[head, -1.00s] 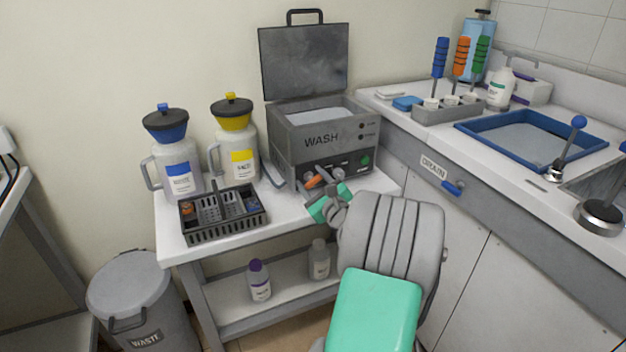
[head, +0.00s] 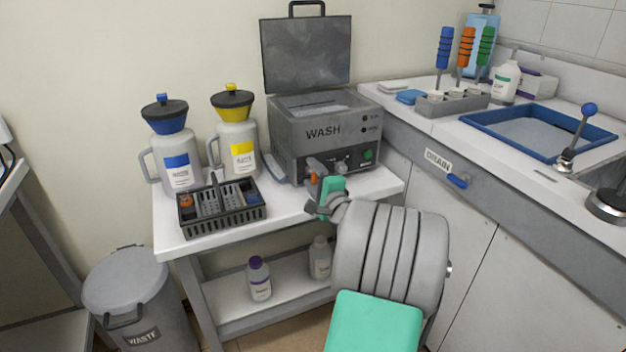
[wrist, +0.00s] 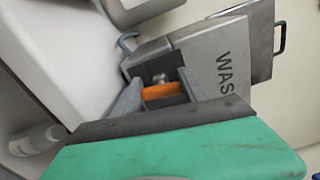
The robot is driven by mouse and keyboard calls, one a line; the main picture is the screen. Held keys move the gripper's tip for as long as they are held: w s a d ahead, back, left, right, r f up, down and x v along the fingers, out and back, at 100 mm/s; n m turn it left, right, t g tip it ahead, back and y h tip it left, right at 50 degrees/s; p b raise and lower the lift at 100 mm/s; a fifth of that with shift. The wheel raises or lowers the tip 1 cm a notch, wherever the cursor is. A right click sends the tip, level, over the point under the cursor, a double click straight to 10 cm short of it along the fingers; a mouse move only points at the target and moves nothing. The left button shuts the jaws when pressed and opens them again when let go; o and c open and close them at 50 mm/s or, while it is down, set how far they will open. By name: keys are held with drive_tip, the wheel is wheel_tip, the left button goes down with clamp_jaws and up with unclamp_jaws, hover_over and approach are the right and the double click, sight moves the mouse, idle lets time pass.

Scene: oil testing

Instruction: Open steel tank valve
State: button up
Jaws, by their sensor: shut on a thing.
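The steel tank (head: 290,140), marked WASH, stands on the white cart with its lid raised. Its valve has an orange handle (head: 312,179) low on the front face. My gripper (head: 317,172) is at that handle, with its fingers on either side of it. In the wrist view, the orange handle (wrist: 162,91) lies between the two grey fingers of my gripper (wrist: 160,95), which is shut on it. The tank (wrist: 208,58) shows beyond. In the head view the fingers and the green wrist part partly hide the valve.
A dark basket (head: 222,214) and two capped jugs, blue (head: 176,165) and yellow (head: 236,150), stand left of the tank. Bottles (head: 259,280) stand on the lower shelf. A waste bin (head: 132,290) stands left.

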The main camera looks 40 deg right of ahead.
drive_tip(key=shift+f+n+b, duration=0.15)
drive_tip(key=shift+n+b, duration=0.2)
drive_tip(key=shift+n, duration=0.45)
drive_tip(key=o, duration=1.4)
drive_tip(key=p+v, duration=0.1)
drive_tip(key=v, duration=0.7)
